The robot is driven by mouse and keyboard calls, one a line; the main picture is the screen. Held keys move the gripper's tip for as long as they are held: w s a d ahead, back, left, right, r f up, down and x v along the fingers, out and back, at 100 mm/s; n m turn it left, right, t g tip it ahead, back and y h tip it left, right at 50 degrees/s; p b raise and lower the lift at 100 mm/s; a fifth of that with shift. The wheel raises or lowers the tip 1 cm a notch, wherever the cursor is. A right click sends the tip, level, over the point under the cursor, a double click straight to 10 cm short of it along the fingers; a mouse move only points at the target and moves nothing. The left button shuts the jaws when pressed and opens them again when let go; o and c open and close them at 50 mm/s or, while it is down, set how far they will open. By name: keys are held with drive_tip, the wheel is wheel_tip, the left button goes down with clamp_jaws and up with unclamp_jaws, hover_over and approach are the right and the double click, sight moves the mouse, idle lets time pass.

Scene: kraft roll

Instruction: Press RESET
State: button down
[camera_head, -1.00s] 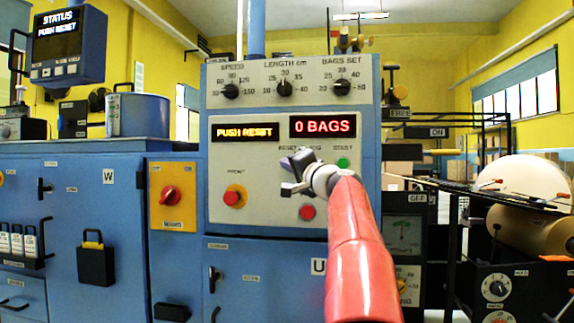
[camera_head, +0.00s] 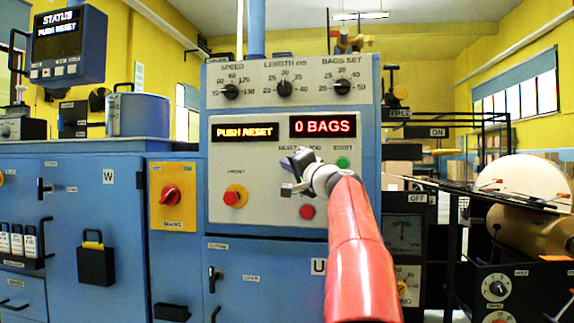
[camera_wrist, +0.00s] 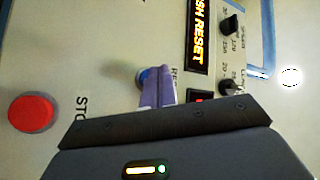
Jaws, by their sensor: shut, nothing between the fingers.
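The control panel (camera_head: 262,175) faces me, with the RESET label above my gripper (camera_head: 290,163). My gripper is shut and empty, with its fingertips in front of the RESET button place. In the wrist view a blue round button (camera_wrist: 142,76) peeks out beside the purple-grey fingers of my gripper (camera_wrist: 155,82), next to a partly covered label starting "RE". The fingers hide most of this button. Whether they touch it or press it in, I cannot tell. The display (camera_head: 245,132) reads PUSH RESET, and the counter (camera_head: 323,126) reads 0 BAGS.
The green START button (camera_head: 343,163) is right of my gripper. The red STOP button (camera_head: 307,212) is just below it and also shows in the wrist view (camera_wrist: 32,112). A red button on a yellow base (camera_head: 234,196) is lower left. Knobs (camera_head: 285,88) line the panel's top.

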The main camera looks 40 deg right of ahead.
drive_tip(key=shift+w+d, duration=0.3)
drive_tip(key=shift+d, duration=0.05)
drive_tip(key=shift+w+d+p, duration=0.25)
drive_tip(key=shift+d+p, duration=0.05)
drive_tip(key=shift+p, duration=0.05)
idle(0.7)
idle(0.4)
drive_tip(key=shift+s+a+b, duration=0.55)
drive_tip(key=shift+a+b, duration=0.1)
drive_tip(key=shift+b, duration=0.1)
